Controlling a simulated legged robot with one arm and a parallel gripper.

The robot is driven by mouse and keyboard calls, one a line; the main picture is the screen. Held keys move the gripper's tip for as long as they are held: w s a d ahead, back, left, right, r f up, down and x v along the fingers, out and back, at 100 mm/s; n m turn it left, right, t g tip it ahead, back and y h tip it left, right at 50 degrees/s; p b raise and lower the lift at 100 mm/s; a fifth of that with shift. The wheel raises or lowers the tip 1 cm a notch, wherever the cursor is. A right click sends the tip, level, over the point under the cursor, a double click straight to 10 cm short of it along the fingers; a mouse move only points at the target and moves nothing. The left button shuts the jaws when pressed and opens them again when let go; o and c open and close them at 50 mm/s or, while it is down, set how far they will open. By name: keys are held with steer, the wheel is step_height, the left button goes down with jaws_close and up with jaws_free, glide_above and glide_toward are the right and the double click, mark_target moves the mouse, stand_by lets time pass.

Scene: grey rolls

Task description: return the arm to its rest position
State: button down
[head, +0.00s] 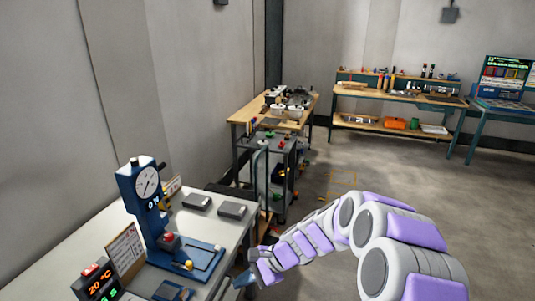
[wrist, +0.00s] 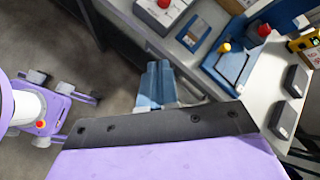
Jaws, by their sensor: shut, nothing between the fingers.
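My arm, purple and grey, reaches from the lower right of the head view toward the front edge of the white table (head: 236,232). My gripper (head: 243,280) is at the arm's end, beside that edge. In the wrist view my gripper's blue fingers (wrist: 153,88) are together with nothing between them. They appear over the floor beside the table, but I cannot tell the exact gap to the edge.
The white table holds a blue dial press (head: 150,200), two grey boxes (head: 233,210) and a temperature display (head: 98,283). A dark cart (head: 272,170) stands beyond it. Workbenches (head: 400,92) line the back. The floor (head: 400,165) at middle right is clear.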

steer(key=s+d+r+n+g+h, duration=0.15)
steer(key=s+d+r+n, duration=0.25)
steer(key=s, duration=0.5)
steer(key=s+d+r+n+h, duration=0.3)
steer(key=s+d+r, duration=0.2)
steer(key=s, duration=0.3)
steer(key=s+d+r+n+h, duration=0.1)
steer(key=s+d+n+h, duration=0.2)
steer(key=s+d, duration=0.9)
steer(key=s+h, duration=0.2)
steer(key=s, duration=0.1)
steer(key=shift+s+d+n+t, duration=0.15)
steer(key=shift+s+n+t, duration=0.1)
steer(key=shift+n+t, duration=0.15)
